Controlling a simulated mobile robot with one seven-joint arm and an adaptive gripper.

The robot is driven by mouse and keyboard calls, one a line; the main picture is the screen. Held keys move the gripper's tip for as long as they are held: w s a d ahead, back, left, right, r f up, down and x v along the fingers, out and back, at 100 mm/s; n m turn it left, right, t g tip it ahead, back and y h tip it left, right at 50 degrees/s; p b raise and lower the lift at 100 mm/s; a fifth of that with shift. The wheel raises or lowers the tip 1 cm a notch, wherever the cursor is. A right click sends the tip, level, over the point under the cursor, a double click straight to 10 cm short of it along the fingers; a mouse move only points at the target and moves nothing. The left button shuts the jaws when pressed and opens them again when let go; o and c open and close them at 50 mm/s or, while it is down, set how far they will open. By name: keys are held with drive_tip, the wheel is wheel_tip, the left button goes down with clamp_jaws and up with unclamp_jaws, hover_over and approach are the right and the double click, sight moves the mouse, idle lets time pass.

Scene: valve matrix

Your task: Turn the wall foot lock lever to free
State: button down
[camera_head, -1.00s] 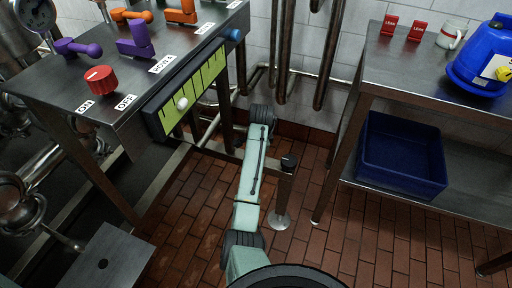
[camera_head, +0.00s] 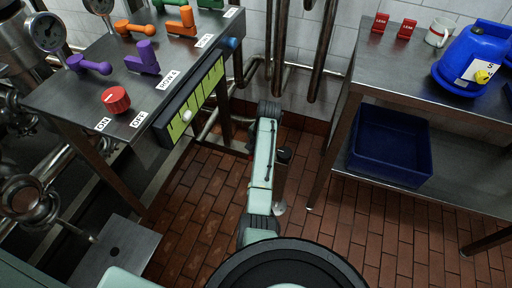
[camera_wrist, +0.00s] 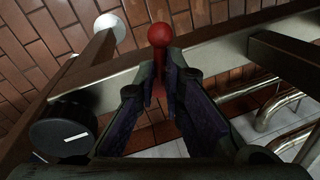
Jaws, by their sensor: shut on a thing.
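The red lever (camera_wrist: 158,36) has a round ball end and stands between the fingertips in the wrist view. My gripper (camera_wrist: 161,78) is shut on the lever's stem just below the ball. The lever's lower part and pivot are hidden behind the fingers. In the head view my own arm hides both gripper and lever, low by the wall. I cannot read any lock or free marking by the lever.
A black round knob with a white line (camera_wrist: 62,128) is close left of my gripper. Steel rails and pipes (camera_wrist: 275,108) run behind it. The valve bench (camera_head: 75,85) stands left of my arm, a shelf table with a blue tub (camera_head: 388,147) right. Brick floor lies between.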

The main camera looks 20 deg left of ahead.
drive_tip(key=shift+s+d+f, duration=0.1)
drive_tip(key=shift+f, duration=0.15)
drive_tip(key=c, duration=1.7)
unclamp_jaws()
drive_tip(key=shift+r, duration=0.1)
drive_tip(key=shift+s+d+r, duration=0.1)
drive_tip(key=shift+d+r, duration=0.25)
drive_tip(key=shift+r, duration=1.6)
drive_tip(key=shift+s+d+r, duration=0.1)
drive_tip(key=shift+d+r, duration=0.25)
drive_tip(key=shift+r, duration=1.6)
drive_tip(key=shift+s+d+r, duration=0.1)
drive_tip(key=shift+d+r, duration=0.25)
drive_tip(key=shift+r, duration=1.6)
